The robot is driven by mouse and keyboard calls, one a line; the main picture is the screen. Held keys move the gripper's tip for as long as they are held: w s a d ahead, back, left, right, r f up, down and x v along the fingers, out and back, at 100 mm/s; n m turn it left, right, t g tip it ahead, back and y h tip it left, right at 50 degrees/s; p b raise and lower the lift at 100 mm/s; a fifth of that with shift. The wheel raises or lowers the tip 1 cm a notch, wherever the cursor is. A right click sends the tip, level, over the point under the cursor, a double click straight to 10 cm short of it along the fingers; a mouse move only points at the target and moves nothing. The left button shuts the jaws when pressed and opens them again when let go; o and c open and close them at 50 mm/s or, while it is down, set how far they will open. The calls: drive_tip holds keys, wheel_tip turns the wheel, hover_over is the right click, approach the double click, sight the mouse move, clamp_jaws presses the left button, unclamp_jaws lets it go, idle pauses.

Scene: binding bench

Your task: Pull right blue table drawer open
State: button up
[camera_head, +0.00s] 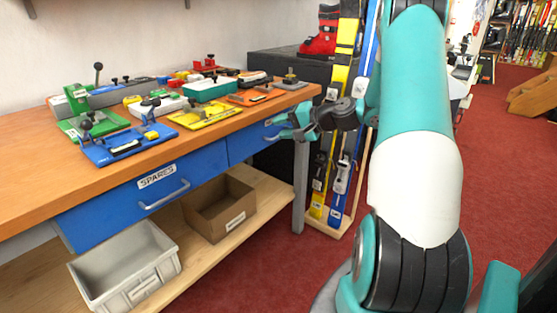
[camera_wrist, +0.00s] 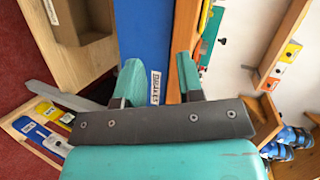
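The right blue drawer (camera_head: 243,146) sits under the orange bench top near its right end. Its front looks flush with the drawer beside it. My gripper (camera_head: 274,127) is at the right part of this drawer front, with its teal fingers apart. In the wrist view, my gripper (camera_wrist: 158,62) is open, and the blue drawer front (camera_wrist: 144,30) shows between and beyond its fingers. A white label (camera_wrist: 155,88) on the drawer is partly framed by the fingers.
The left blue drawer (camera_head: 120,203) has a SPARES label and a metal handle (camera_head: 165,196). A grey bin (camera_head: 128,268) and a cardboard box (camera_head: 216,208) stand on the lower shelf. A bench leg (camera_head: 300,185) and skis (camera_head: 340,165) are close to my gripper. Red floor lies open at right.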

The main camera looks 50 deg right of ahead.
drive_tip(key=s+d+f+m+t+h+b, duration=0.1)
drive_tip(key=s+d+f+m+h, duration=0.1)
drive_tip(key=s+d+f, duration=0.3)
drive_tip(key=d+f+m+t+h+b, duration=0.1)
drive_tip(key=d+f+m+t+h, duration=0.15)
drive_tip(key=d, duration=0.45)
drive_tip(key=shift+g+y, duration=0.25)
drive_tip(key=shift+g, duration=0.1)
drive_tip(key=x, duration=0.5)
drive_tip(key=b+x, duration=0.1)
drive_tip(key=x, duration=0.5)
drive_tip(key=b+x, duration=0.1)
drive_tip(key=x, duration=0.4)
drive_tip(key=shift+w+a+r, duration=0.25)
drive_tip(key=shift+w+a, duration=0.1)
clamp_jaws()
